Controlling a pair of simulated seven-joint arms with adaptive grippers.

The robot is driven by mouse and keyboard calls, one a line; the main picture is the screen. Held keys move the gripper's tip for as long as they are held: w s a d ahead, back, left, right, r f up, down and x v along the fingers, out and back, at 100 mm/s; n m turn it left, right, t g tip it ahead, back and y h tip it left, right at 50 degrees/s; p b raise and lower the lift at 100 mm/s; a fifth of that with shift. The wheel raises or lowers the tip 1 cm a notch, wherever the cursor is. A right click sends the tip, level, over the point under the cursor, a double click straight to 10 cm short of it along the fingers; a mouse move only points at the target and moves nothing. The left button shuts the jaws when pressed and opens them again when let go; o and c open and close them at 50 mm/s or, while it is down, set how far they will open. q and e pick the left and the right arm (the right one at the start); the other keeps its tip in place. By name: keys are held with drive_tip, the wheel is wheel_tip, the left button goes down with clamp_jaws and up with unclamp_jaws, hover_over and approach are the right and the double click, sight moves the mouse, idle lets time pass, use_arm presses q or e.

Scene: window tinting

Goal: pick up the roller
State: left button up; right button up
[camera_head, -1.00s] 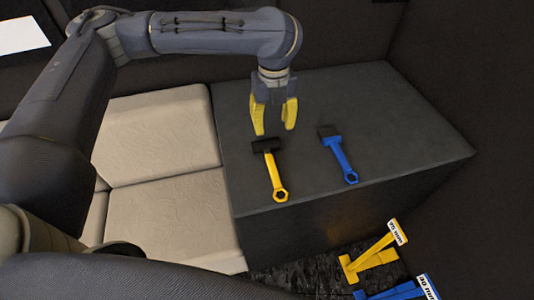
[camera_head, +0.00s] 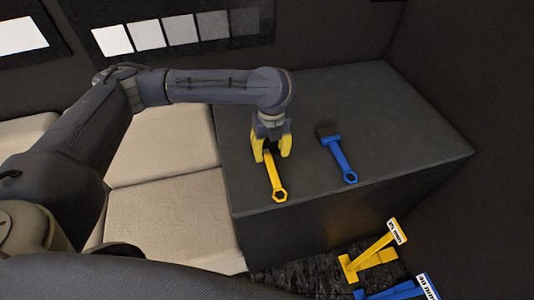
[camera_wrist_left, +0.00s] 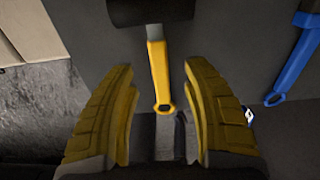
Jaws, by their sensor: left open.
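The roller, with a black head and a yellow handle (camera_head: 276,181), lies on the dark grey box top with its ring end toward the front edge. In the head view my left gripper (camera_head: 272,149) is over its head end and mostly hides the head. In the left wrist view the open yellow fingers (camera_wrist_left: 158,70) stand either side of the yellow handle (camera_wrist_left: 158,75), with gaps on both sides. The black head (camera_wrist_left: 150,12) shows at the top of that view. My right gripper is not in view.
A blue-handled tool with a dark head (camera_head: 341,158) lies right of the roller; it also shows in the wrist view (camera_wrist_left: 298,62). The box top (camera_head: 410,130) is clear further right. Yellow (camera_head: 370,258) and blue (camera_head: 405,290) labelled tools lie lower front right. A beige seat (camera_head: 170,205) is left.

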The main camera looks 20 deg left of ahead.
sight(270, 161)
use_arm(q)
drive_tip(key=shift+a+f, duration=0.15)
drive_tip(key=shift+f, duration=2.55)
drive_tip(key=shift+c, duration=0.2)
clamp_jaws()
